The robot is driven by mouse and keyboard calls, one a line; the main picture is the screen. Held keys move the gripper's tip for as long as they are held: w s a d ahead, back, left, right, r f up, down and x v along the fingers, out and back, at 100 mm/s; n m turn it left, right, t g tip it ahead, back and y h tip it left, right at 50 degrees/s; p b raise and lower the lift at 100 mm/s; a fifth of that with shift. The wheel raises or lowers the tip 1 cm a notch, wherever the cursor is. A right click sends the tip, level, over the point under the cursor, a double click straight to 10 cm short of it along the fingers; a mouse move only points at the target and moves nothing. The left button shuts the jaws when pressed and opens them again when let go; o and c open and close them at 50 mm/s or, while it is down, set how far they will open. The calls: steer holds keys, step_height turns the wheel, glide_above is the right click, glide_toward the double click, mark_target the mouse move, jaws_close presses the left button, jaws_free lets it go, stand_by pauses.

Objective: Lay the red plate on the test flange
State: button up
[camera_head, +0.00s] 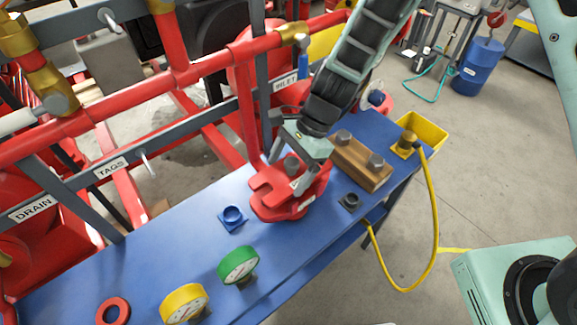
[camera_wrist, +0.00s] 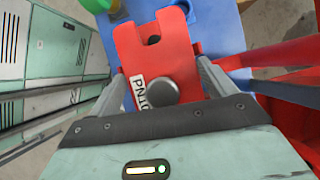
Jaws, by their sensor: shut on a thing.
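The red plate (camera_head: 268,186) is a thick piece with a slot at its far edge, a grey knob and a white label. It is over the blue bench, below my gripper (camera_head: 291,172). In the wrist view the red plate (camera_wrist: 150,48) lies between my fingers, with the knob (camera_wrist: 163,91) near the palm. My gripper (camera_wrist: 168,88) is shut on the plate. More red shows below and beside the plate in the head view. I cannot tell whether that is the test flange, or whether the plate touches anything under it.
A wooden block (camera_head: 350,167) with grey bolts stands close right of my gripper. A small blue socket (camera_head: 232,215), green gauge (camera_head: 239,264), yellow gauge (camera_head: 184,303) and red ring (camera_head: 113,310) are on the bench. Red pipework (camera_head: 205,68) rises behind. A yellow cable (camera_head: 434,230) hangs at right.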

steer(key=shift+f+b, duration=0.5)
steer(key=shift+f, duration=0.25)
steer(key=o, duration=1.3)
steer(key=shift+s, duration=0.1)
steer(key=shift+f, duration=0.1)
steer(key=b+v, duration=0.2)
steer(key=v, duration=1.5)
steer(key=s+d+n+t+h, duration=0.1)
steer(key=s+n, duration=0.5)
steer(key=s, duration=0.1)
steer(key=s+d+n+t+h+b, duration=0.1)
steer(key=s+n+h, duration=0.1)
steer(key=s+n, duration=0.5)
steer(key=s+d+n+t+h, duration=0.1)
steer(key=s+n, duration=0.6)
steer(key=shift+s+d+h, duration=0.1)
steer(key=shift+d+h, duration=0.05)
steer(key=shift+h, duration=0.15)
